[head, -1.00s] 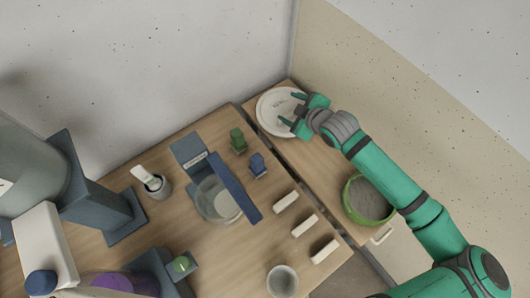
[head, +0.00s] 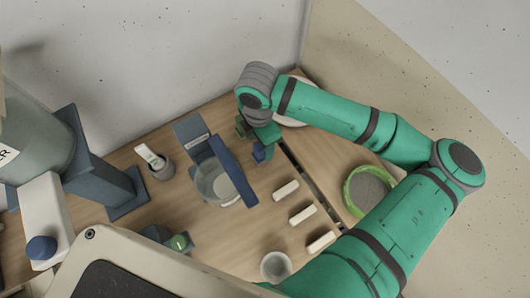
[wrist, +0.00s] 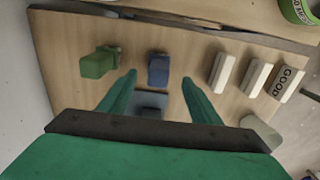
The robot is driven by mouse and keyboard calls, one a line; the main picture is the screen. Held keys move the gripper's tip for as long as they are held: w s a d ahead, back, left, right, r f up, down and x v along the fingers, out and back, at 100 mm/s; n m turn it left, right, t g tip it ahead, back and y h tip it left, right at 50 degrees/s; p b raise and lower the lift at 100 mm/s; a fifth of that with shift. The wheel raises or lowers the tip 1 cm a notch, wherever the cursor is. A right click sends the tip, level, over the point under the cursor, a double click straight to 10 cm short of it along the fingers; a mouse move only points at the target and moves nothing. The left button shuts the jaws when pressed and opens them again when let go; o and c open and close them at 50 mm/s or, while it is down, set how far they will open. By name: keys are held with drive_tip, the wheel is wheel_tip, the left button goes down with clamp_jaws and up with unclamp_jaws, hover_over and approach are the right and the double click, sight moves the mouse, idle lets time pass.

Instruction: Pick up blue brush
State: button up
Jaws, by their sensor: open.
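The blue brush (head: 258,153) is a small dark blue block-like thing on the wooden table, right of a similar green one (head: 240,127). My gripper (head: 262,135) is over this spot and partly covers both in the head view. In the wrist view the blue brush (wrist: 158,69) shows whole, framed between the tips of my two green fingers (wrist: 159,77). The fingers are wide apart with nothing between them. The green thing (wrist: 97,63) lies outside the left finger. I cannot tell my exact height above the brush.
A blue stand (head: 232,168) with a clear bucket (head: 210,185) is close by on the left. Several white blocks (head: 286,190) lie to the right, with a small cup (head: 275,265) in front. A green-rimmed bowl (head: 352,190) and a mostly hidden white plate (head: 296,121) are farther right.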

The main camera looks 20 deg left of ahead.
sight(260, 154)
drive_tip(key=shift+w+a+f, duration=0.1)
drive_tip(key=shift+f, duration=4.3)
drive_tip(key=c, duration=1.1)
